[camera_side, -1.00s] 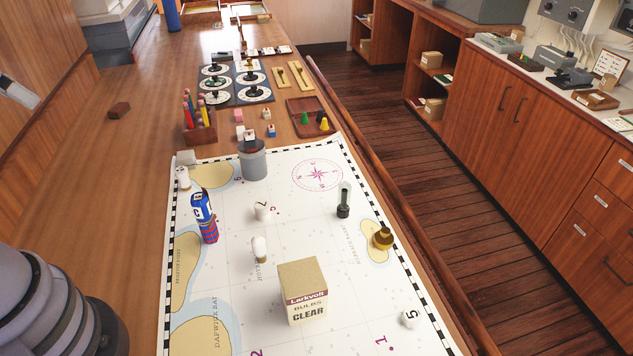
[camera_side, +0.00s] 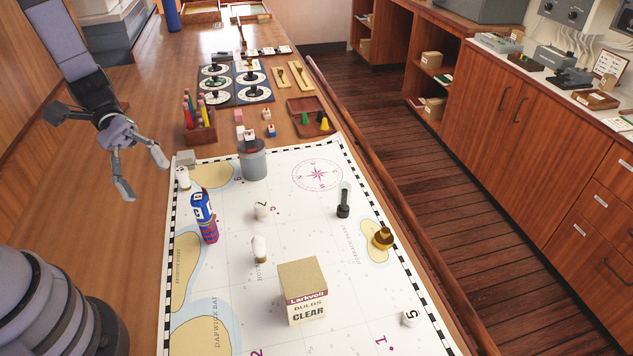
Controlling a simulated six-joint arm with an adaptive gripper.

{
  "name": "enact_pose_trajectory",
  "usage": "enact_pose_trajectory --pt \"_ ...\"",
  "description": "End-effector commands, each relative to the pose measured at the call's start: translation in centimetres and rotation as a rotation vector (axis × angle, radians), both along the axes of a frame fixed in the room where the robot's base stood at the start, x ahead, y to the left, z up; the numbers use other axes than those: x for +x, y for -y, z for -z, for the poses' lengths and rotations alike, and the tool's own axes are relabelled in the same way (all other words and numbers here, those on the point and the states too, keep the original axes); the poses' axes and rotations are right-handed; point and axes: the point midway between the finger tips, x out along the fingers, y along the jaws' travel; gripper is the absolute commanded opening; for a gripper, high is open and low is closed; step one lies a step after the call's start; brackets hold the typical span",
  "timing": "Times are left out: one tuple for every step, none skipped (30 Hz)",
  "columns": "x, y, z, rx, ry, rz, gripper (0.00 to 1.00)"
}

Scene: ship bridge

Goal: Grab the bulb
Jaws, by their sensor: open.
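A carton (camera_side: 304,292) lettered "Larkvoll BULBS CLEAR" stands upright on the sea chart (camera_side: 330,255). Just behind it, a small whitish rounded piece (camera_side: 260,248) stands on the chart; it may be a bulb, but it is too small to be sure. A similar whitish piece (camera_side: 183,177) is at the chart's far left corner. A slim piece with a dark base and clear top (camera_side: 344,200) stands right of centre. My gripper (camera_side: 143,178) is open and empty, in the air left of the chart's far left corner, apart from everything.
A blue and red battery-like cylinder (camera_side: 205,217) and a grey canister (camera_side: 253,160) stand on the chart's left half. A brass piece (camera_side: 383,238) and white numbered pieces (camera_side: 409,318) are also there. A pencil holder (camera_side: 199,124) stands beyond the chart.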

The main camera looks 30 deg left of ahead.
Motion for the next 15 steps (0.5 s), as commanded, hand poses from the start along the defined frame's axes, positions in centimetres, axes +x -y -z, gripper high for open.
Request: enact_pose_trajectory --pt "0.7 0.0 1.4 -0.070 -0.066 -0.069 0.62" --pt "1.1 0.0 2.1 -0.110 -0.096 -0.111 0.62" --pt "1.7 -0.1 3.2 -0.160 -0.136 -0.171 0.62" --pt "2.1 -0.1 4.0 -0.197 -0.164 -0.216 0.62" --pt "2.5 -0.2 4.9 -0.231 -0.192 -0.265 0.62" --pt "3.0 -0.3 6.1 -0.276 -0.227 -0.330 0.62" --pt "3.3 -0.5 7.1 -0.307 -0.253 -0.379 0.62" --pt "3.6 -0.6 8.0 -0.337 -0.279 -0.431 0.62" --pt "3.9 -0.8 9.5 -0.373 -0.313 -0.503 0.62" --pt "4.1 -1.0 10.6 -0.397 -0.335 -0.555 0.62" --pt "4.2 -1.1 11.7 -0.421 -0.358 -0.609 0.62" --pt "4.3 -1.3 13.2 -0.445 -0.387 -0.679 0.62" --pt "4.3 -1.5 14.2 -0.462 -0.405 -0.728 0.62" --pt "4.3 -1.6 15.1 -0.474 -0.421 -0.771 0.62" --pt "4.2 -1.7 16.3 -0.487 -0.441 -0.824 0.62"
